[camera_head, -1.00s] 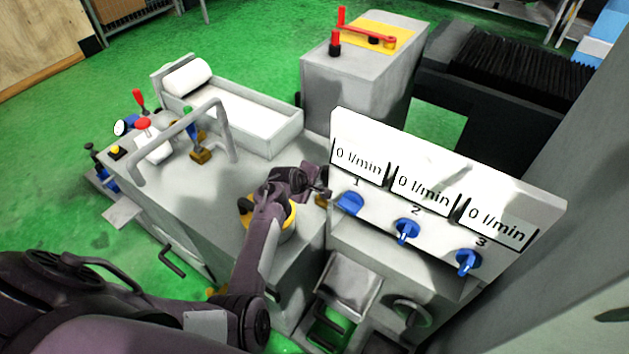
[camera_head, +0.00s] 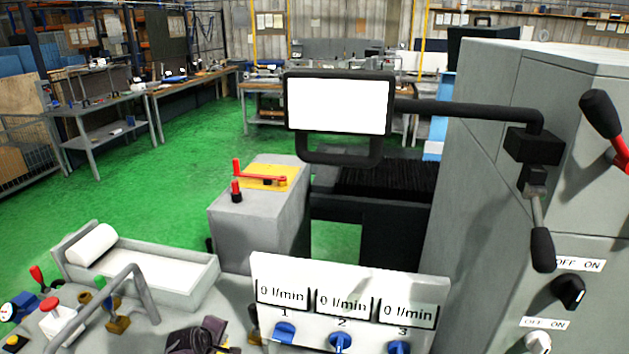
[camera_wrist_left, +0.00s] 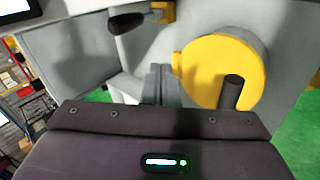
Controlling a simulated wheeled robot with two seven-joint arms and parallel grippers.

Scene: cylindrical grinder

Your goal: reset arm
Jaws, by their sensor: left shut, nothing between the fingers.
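My left gripper (camera_head: 212,338) shows only partly at the bottom edge of the head view, dark and low beside the flow panel. In the left wrist view, its two grey fingers (camera_wrist_left: 158,84) are together with nothing between them. They point toward a grey machine surface, left of a yellow round wheel (camera_wrist_left: 216,68) with a dark handle (camera_wrist_left: 231,92). I cannot tell whether the fingers touch the machine. My right gripper is in neither view.
The flow panel (camera_head: 350,285) has three blue knobs and reads 0 l/min throughout. A bent grey rail (camera_head: 140,285) and a white tray (camera_head: 180,285) are at left. A screen (camera_head: 339,104) hangs ahead; a grey cabinet (camera_head: 500,160) stands right. Green floor is open behind left.

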